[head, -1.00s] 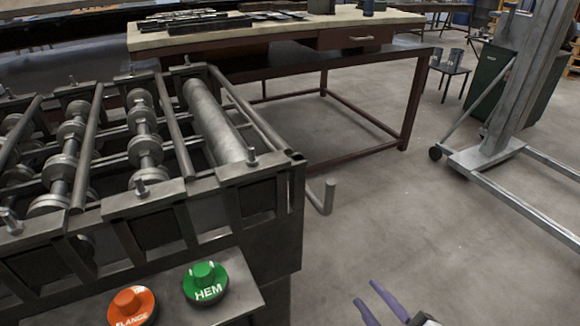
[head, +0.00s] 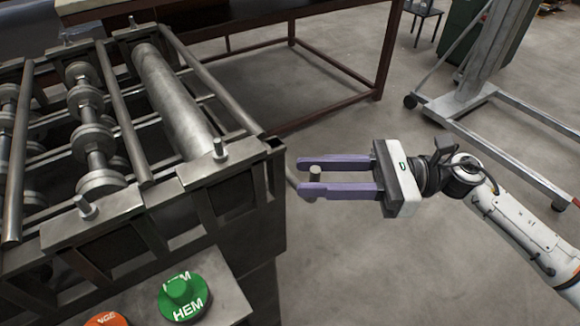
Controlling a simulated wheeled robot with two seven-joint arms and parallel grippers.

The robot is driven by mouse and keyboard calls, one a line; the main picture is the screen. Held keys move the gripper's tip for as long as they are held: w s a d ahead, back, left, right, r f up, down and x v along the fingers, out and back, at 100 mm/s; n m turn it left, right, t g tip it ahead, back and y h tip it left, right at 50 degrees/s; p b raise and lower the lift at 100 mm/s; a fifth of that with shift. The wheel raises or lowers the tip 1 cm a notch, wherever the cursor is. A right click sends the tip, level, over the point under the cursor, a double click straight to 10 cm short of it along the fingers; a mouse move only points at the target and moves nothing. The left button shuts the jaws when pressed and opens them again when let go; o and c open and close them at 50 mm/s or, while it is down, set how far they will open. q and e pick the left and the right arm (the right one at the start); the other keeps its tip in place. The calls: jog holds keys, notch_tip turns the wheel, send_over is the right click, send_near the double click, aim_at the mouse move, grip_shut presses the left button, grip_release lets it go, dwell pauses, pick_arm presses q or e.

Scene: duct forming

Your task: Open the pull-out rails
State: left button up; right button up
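The roll-forming machine (head: 262,215) stands at the left. My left gripper is not in view.
A green HEM button (head: 186,296) and an orange button (head: 107,319) sit on the machine's front ledge. A dark red-brown table frame (head: 378,80) stands behind. A grey wheeled lift (head: 480,90) stands at the right. The floor between is clear.

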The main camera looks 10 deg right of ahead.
jog(key=shift+p+x, duration=0.45)
jog(key=shift+x, duration=1.8)
grip_shut()
